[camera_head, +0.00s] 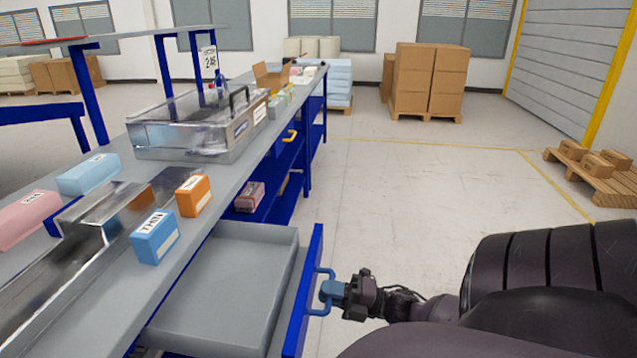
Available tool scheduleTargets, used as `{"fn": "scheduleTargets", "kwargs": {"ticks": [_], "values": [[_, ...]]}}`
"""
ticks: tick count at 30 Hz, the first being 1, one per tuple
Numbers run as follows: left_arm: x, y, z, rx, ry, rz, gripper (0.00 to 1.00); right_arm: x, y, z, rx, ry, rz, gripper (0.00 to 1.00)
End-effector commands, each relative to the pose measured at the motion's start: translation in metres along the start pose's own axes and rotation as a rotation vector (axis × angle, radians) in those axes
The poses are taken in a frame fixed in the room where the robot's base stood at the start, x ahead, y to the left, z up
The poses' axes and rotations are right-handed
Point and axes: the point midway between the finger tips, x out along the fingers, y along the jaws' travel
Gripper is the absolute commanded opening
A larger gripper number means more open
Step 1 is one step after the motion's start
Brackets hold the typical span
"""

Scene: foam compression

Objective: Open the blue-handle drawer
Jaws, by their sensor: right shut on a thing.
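The drawer (228,283) with the blue handle (313,299) is pulled out from under the workbench, and its grey inside looks empty. Its blue front panel (306,287) stands clear of the bench edge. My right gripper (334,292) is shut on the blue handle, at the right side of the panel, with my arm reaching in from the lower right. The near end of the drawer is cut off by the bottom of the picture. My left gripper is not in view.
On the bench (120,290) are a blue block (156,238), an orange block (193,196), a light blue block (89,175), a pink block (28,219) and a clear-lidded machine (195,125). A yellow-handled drawer (289,136) is farther along.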

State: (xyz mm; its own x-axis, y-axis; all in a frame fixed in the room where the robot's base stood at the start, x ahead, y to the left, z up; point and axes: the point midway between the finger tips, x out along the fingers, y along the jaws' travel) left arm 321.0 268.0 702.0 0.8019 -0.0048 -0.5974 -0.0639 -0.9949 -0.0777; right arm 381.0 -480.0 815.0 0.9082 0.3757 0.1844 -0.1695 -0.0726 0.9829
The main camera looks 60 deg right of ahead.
Motion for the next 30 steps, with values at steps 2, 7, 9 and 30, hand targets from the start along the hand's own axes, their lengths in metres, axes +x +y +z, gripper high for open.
{"fn": "scheduleTargets", "kwargs": {"ticks": [2, 7, 9, 30], "values": [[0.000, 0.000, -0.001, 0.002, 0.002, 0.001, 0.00, -0.001, 0.000, 0.000, 0.000, 0.000, 0.000, 0.00], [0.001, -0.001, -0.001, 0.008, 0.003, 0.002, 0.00, -0.001, 0.000, 0.000, 0.000, 0.000, 0.000, 0.00], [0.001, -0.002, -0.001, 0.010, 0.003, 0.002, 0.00, -0.001, 0.000, 0.000, 0.000, 0.000, 0.000, 0.00], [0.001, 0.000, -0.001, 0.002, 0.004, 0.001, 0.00, -0.023, -0.001, 0.001, 0.001, -0.002, -0.003, 0.39]]}}
